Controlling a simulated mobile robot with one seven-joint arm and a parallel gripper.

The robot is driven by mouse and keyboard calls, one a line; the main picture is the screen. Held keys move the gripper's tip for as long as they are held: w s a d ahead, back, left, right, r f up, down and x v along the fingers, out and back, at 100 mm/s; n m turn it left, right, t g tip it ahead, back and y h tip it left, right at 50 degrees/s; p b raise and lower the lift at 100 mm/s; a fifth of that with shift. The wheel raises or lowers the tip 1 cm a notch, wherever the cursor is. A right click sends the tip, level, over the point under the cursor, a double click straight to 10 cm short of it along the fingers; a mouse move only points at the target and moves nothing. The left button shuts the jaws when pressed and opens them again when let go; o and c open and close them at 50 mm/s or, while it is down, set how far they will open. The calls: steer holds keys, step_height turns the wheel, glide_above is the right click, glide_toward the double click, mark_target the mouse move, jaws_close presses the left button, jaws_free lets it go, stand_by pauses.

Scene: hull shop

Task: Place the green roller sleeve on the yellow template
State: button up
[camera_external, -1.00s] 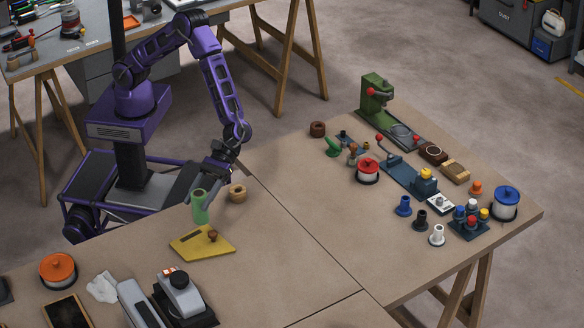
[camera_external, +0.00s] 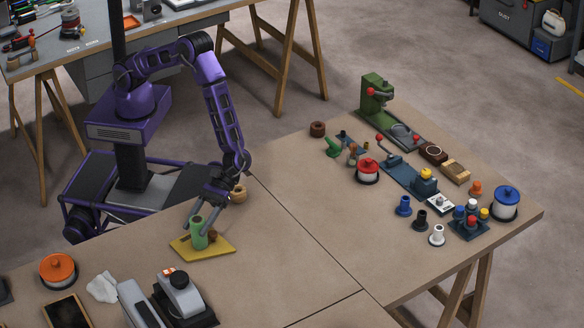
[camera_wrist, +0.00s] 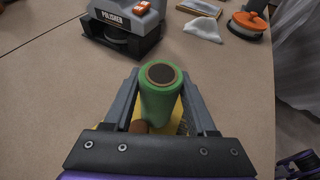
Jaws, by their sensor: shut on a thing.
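The green roller sleeve (camera_external: 197,233) is upright over the yellow template (camera_external: 222,245); I cannot tell whether its base touches the template. It also shows in the wrist view (camera_wrist: 160,95), where its round top faces the camera. My gripper (camera_external: 197,229) is shut on the sleeve, with a finger on each side of it. The template is mostly hidden behind the sleeve and my gripper in the wrist view. A brown knob (camera_wrist: 139,127) stands on the template beside the sleeve.
A polisher (camera_external: 180,293) stands in front of the template, with a white cloth (camera_external: 102,287) and an orange-topped spool (camera_external: 58,270) to the left. A tan ring (camera_external: 238,193) lies behind my gripper.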

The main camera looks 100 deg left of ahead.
steer(key=o, duration=1.4)
steer(key=shift+c, duration=0.2)
steer(key=shift+a, duration=0.1)
steer(key=v, duration=1.2)
steer(key=shift+w+r, duration=0.1)
